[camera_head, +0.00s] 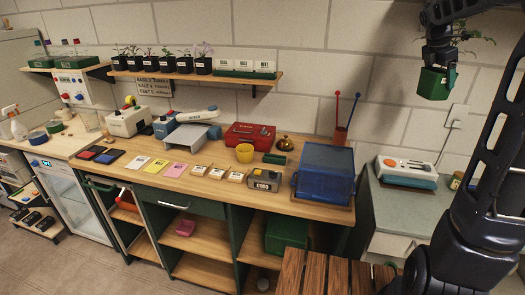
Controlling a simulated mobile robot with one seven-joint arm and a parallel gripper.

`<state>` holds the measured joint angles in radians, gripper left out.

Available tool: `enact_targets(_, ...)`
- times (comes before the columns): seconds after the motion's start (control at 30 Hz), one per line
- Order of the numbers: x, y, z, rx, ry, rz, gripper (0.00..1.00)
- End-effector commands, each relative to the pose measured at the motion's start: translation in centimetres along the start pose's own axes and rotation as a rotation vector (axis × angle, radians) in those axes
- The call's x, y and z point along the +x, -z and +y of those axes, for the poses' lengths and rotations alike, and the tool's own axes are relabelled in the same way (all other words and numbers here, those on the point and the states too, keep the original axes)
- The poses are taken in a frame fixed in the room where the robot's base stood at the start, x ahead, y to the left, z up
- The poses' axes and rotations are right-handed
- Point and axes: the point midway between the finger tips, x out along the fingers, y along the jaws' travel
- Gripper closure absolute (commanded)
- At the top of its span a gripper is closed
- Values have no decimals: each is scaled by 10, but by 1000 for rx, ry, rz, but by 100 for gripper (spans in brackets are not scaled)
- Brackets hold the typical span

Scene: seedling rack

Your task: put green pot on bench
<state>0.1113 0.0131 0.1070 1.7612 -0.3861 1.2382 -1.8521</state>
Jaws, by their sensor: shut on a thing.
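My gripper (437,60) is at the top right, shut on a green pot (434,83) with a leafy plant in it. Part of the leaves shows to the right, behind my arm. The pot hangs upright in the air in front of the wall, well above the surfaces below. The wooden bench (330,208) runs along the wall from the left to the centre, lower than the pot and to its left.
A shelf (200,77) above carries dark pots. A grey-green side surface (395,205) bears a white device (405,172). A slatted wooden top (325,275) stands in front.

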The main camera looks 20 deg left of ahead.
Motion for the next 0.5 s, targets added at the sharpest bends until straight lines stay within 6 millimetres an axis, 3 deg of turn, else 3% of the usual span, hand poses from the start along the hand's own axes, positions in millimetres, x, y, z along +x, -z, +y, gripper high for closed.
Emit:
enact_targets(0.27,-24,55,94,-271,-113,0,58)
enact_targets(0.5,-49,117,168,-515,-215,1,58)
